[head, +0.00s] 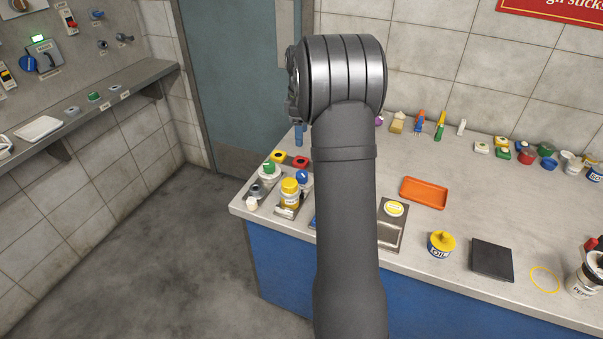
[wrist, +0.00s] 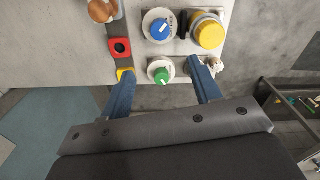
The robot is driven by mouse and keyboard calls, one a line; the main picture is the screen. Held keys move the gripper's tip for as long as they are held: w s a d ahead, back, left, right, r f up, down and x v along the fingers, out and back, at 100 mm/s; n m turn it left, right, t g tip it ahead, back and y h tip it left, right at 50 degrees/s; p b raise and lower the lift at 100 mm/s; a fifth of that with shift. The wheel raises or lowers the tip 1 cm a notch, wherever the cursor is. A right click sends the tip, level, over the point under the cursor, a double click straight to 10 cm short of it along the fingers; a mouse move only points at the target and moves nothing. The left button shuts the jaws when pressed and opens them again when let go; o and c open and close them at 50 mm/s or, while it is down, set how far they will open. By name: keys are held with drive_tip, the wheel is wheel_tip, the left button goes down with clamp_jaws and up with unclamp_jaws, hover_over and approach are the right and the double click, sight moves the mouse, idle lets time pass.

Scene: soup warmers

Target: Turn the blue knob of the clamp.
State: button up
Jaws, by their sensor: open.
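The blue knob (wrist: 161,29) sits on a round pale base beside a black upright piece and a yellow-lidded jar (wrist: 208,33) in the wrist view. In the head view the blue knob (head: 302,176) is just right of the same jar (head: 290,192), near the counter's left end. A green knob (wrist: 162,75) is nearer my gripper. My gripper (wrist: 160,71) is open and empty, its blue fingers on either side of the green knob in the picture; the blue knob lies beyond the fingertips. I cannot tell the fingers' height. My arm hides much of the gripper in the head view.
Red (head: 301,162) and yellow (head: 278,156) square pieces lie close by. An orange tray (head: 424,193), an oil can (head: 441,244) and a black pad (head: 492,260) are on the right. A wall shelf (head: 80,112) stands left across open floor.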

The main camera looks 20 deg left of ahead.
wheel_tip(320, 180, down, 16)
drive_tip(key=shift+f, duration=0.2)
drive_tip(key=shift+c, duration=0.5)
drive_tip(key=c, duration=0.9)
